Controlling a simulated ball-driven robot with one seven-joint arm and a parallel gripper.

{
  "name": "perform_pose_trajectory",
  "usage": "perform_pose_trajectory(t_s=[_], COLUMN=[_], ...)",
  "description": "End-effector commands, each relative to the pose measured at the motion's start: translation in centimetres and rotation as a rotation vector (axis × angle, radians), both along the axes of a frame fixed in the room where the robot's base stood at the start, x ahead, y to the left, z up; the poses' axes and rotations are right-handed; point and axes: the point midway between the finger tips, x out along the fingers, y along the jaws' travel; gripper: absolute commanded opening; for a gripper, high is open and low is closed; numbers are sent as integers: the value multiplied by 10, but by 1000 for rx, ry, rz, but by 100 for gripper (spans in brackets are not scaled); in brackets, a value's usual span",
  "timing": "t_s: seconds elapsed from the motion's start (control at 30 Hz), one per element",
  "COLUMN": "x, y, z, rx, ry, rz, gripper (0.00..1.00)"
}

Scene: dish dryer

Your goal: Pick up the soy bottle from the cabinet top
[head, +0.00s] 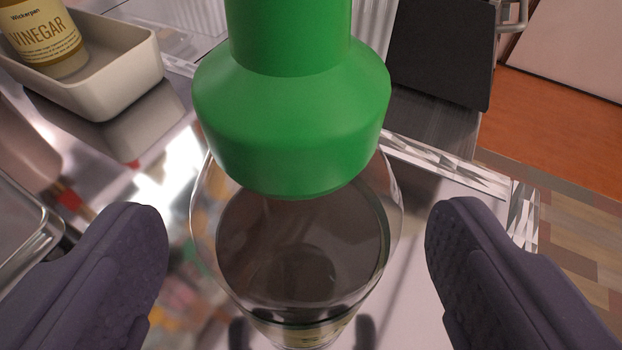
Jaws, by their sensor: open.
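The soy bottle (300,240) stands in the middle of the head view, close to the camera. It has a large green cap (290,125) and a clear body with dark liquid inside; part of a pale label shows low down. My gripper (297,240) is open, with one dark finger to the left of the bottle and one to the right. Gaps show between both fingers and the bottle, so neither appears to touch it. The bottle's lower part and base are mostly hidden by its own upper part.
A vinegar bottle (42,35) sits in a pale tray (130,75) at the upper left. A metal-rimmed container (30,225) is at the left edge. The shiny top carries reflections. A dark panel (442,50) stands at the upper right, with orange wooden floor (565,125) beyond.

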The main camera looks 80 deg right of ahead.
Motion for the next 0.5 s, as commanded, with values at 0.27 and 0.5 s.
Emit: perform_pose_trajectory(t_s=[0.27, 0.5], x=[7, 7], y=[-25, -25], z=[-12, -10], rx=[0, 0], ry=[0, 0], rz=[1, 1], gripper=[86, 68])
